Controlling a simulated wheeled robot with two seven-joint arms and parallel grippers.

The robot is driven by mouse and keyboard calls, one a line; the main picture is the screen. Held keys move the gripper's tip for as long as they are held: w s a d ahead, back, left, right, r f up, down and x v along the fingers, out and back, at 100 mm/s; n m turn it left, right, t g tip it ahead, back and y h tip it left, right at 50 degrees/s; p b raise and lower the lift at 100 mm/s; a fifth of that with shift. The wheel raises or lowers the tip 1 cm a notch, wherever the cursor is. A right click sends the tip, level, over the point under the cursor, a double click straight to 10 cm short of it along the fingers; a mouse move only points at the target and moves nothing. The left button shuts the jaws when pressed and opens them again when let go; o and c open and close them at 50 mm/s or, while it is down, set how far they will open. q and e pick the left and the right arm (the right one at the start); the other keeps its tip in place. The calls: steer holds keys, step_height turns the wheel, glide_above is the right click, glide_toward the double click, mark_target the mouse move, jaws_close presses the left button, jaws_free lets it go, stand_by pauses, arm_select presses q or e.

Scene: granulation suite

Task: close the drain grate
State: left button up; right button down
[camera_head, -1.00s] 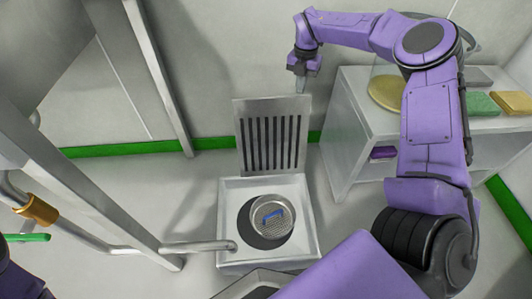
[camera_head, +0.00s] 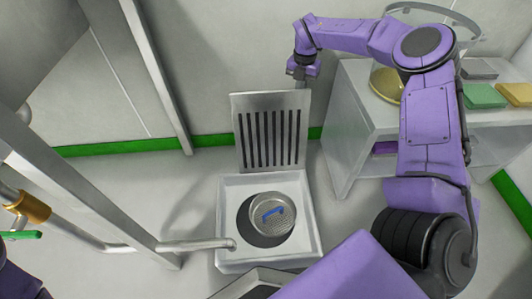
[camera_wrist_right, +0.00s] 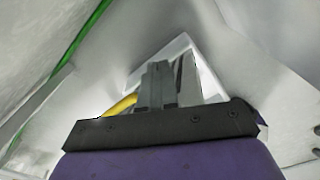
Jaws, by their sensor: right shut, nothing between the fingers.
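The drain grate (camera_head: 269,101), a grey slotted metal plate, stands open and nearly upright at the back edge of the square drain basin (camera_head: 228,240). A round perforated strainer (camera_head: 284,223) with a blue handle (camera_head: 272,214) sits in the basin over a dark round opening. My right gripper (camera_head: 300,82) is at the grate's top right corner; its fingertips are partly hidden behind the upper edge, and I cannot tell whether they touch it. In the right wrist view its fingers (camera_wrist_right: 168,84) are together and empty.
A metal pipe (camera_head: 200,245) reaches the basin from the left, beside a grey post (camera_head: 75,200). The wall is close behind.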

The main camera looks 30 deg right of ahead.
mark_target(302, 110)
steer(key=shift+f, duration=0.55)
steer(key=shift+w+a+r, duration=0.1)
steer(key=shift+a+r, duration=0.05)
steer(key=shift+s+a+r+p, duration=0.2)
steer(key=shift+s+a+p, duration=0.15)
steer(key=shift+s, duration=0.25)
steer(key=shift+s+a+r+p, duration=0.2)
steer(key=shift+s+a+p, duration=0.1)
steer(key=shift+s, duration=0.25)
steer(key=shift+s+a+r+p, duration=0.1)
steer(key=shift+s+a+p, duration=0.35)
steer(key=shift+s, duration=0.35)
steer(key=shift+s+a+r+p, duration=0.1)
steer(key=shift+s+a+p, duration=0.3)
steer(key=shift+s, duration=0.35)
steer(key=shift+s+a+p, duration=1.9)
steer(key=shift+s+p, duration=0.75)
steer(key=shift+s, duration=0.8)
arm_select(q)
step_height(302, 110, up, 16)
steer(key=p, duration=0.9)
steer(key=shift+w+a+p, duration=0.15)
steer(key=shift+w+p, duration=0.05)
steer(key=shift+p, duration=0.15)
arm_select(e)
step_height(302, 110, up, 10)
arm_select(q)
steer(key=shift+f, duration=0.1)
